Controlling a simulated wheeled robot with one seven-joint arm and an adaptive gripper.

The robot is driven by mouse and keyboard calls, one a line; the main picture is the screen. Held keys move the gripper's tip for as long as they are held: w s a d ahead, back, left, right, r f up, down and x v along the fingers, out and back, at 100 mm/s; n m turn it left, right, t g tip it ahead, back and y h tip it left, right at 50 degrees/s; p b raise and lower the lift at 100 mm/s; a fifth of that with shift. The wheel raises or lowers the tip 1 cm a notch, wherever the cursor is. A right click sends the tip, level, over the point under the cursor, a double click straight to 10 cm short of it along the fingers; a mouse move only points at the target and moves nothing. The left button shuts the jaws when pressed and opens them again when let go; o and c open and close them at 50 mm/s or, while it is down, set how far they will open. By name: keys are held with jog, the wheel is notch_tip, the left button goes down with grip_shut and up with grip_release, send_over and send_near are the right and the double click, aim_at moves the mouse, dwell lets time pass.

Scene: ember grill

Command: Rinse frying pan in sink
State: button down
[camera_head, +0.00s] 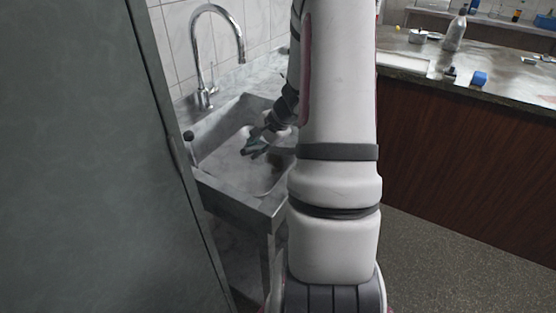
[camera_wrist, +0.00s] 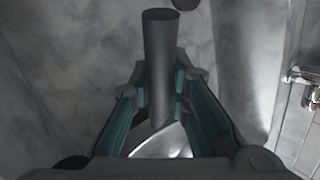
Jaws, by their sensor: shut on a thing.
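My gripper (camera_head: 256,147) reaches down into the grey metal sink (camera_head: 236,202), left of my arm. In the wrist view my gripper (camera_wrist: 162,92) is shut on the dark round handle of the frying pan (camera_wrist: 161,45). A bright, curved metal surface shows below the handle between the fingers and seems to be part of the pan. In the head view the pan cannot be clearly made out; my gripper and arm hide much of that area. The curved chrome faucet (camera_head: 197,62) stands at the sink's back, and its base fittings (camera_wrist: 304,88) show at the right of the wrist view.
A tall dark panel (camera_head: 80,150) stands close at the left of the sink. A counter on the right holds a bottle (camera_head: 455,32), a blue object (camera_head: 479,78) and small items. Tiled wall rises behind the faucet. The floor at lower right is clear.

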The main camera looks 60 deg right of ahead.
notch_tip(320, 180, up, 14)
jog(key=p, duration=0.9)
jog(key=shift+p, duration=0.35)
dwell(0.3)
jog(key=shift+r, duration=0.15)
dwell(1.9)
jog(key=shift+r+p, duration=1.1)
jog(key=shift+r, duration=0.85)
